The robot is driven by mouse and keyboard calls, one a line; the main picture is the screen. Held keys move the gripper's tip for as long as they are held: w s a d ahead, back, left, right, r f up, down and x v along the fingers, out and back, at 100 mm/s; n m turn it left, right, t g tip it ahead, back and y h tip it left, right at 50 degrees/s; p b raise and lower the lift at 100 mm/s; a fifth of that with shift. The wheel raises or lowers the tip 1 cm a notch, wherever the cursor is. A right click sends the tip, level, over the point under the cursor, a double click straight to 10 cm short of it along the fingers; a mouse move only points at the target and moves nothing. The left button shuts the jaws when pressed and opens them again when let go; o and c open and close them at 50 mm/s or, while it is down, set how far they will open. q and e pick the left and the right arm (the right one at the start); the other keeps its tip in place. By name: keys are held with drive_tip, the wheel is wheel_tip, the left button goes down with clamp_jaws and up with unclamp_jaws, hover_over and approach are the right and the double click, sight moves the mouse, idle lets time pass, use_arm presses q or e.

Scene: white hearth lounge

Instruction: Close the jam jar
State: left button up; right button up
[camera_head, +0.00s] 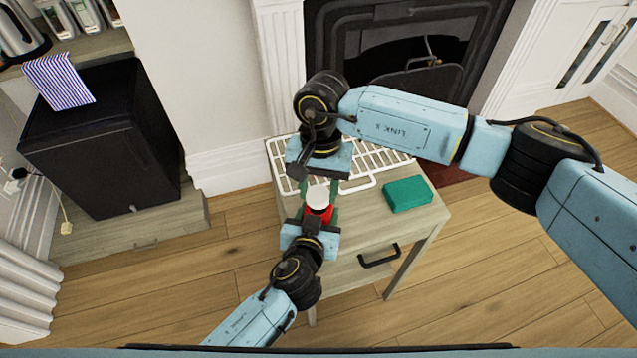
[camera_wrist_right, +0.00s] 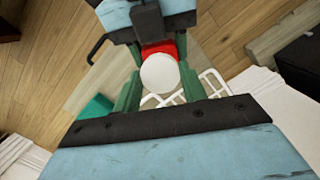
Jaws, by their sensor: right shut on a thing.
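The jam jar (camera_head: 320,214) is red and stands out between my two grippers in the head view. Its red side also shows in the right wrist view (camera_wrist_right: 158,48). A round white lid (camera_head: 317,196) is at the jar's top; it shows large between the green fingers in the right wrist view (camera_wrist_right: 160,73). My right gripper (camera_head: 319,188) reaches in from behind and is shut on the lid. My left gripper (camera_head: 312,222) comes from the front, right up against the red jar. Its fingertips are mostly hidden, so its grip is unclear. Whether the lid is seated on the jar is hard to tell.
A small wooden table (camera_head: 370,232) with a dark drawer handle is below the grippers. A white wire rack (camera_head: 385,158) and a teal box (camera_head: 408,194) lie on it. A black cabinet (camera_head: 100,140) stands at left, the fireplace (camera_head: 400,40) behind. The table's right front is clear.

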sight(320, 193)
idle(0.3)
drive_tip(key=shift+f, duration=0.9)
drive_tip(key=shift+f, duration=0.55)
drive_tip(key=m, duration=0.5)
drive_tip(key=shift+d+y, duration=0.1)
drive_tip(key=shift+y, duration=0.3)
drive_tip(key=m+t, duration=0.1)
drive_tip(key=m, duration=0.4)
drive_tip(key=o, duration=0.9)
drive_tip(key=shift+r, duration=0.1)
